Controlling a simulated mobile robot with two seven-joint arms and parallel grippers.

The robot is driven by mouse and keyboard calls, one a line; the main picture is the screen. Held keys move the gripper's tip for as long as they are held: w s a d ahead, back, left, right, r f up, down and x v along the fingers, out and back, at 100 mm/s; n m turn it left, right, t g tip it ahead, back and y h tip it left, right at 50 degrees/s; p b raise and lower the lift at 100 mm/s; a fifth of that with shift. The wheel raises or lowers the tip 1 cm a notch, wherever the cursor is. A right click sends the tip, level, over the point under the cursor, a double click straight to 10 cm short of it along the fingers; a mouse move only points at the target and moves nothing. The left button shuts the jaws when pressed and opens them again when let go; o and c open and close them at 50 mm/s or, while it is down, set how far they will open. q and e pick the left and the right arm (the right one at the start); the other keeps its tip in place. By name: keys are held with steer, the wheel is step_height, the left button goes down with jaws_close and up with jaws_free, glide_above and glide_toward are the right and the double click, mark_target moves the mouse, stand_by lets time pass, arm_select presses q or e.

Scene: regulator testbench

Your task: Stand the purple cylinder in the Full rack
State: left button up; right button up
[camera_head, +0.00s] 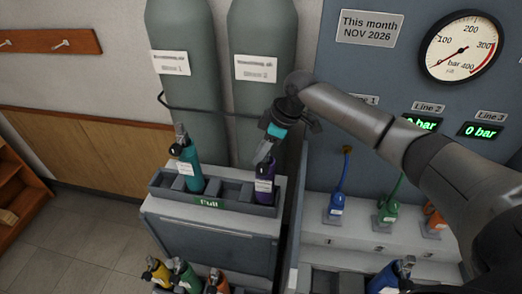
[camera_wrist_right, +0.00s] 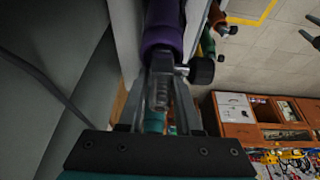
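The purple cylinder (camera_head: 264,190) stands about upright in the right end compartment of the Full rack (camera_head: 218,205). Its lower end is hidden behind the rack's front wall, so I cannot tell whether it rests on the bottom. My right gripper (camera_head: 266,150) is above it, with its fingers closed around the silver valve at the top. In the right wrist view the purple body (camera_wrist_right: 165,28) extends away beyond the fingertips (camera_wrist_right: 162,80), which lie against both sides of the valve. My left gripper is not in view.
A teal cylinder (camera_head: 187,168) stands in the same rack, left of the purple one, with empty compartments around it. Two large grey tanks (camera_head: 263,70) are behind. A panel with a gauge (camera_head: 461,47) is at right. Several cylinders (camera_head: 182,275) stand at the lower front.

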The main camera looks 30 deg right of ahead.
steer(key=o, duration=0.4)
steer(key=shift+o, duration=0.2)
steer(key=shift+r, duration=0.1)
steer(key=v, duration=1.2)
steer(key=shift+s+a, duration=0.1)
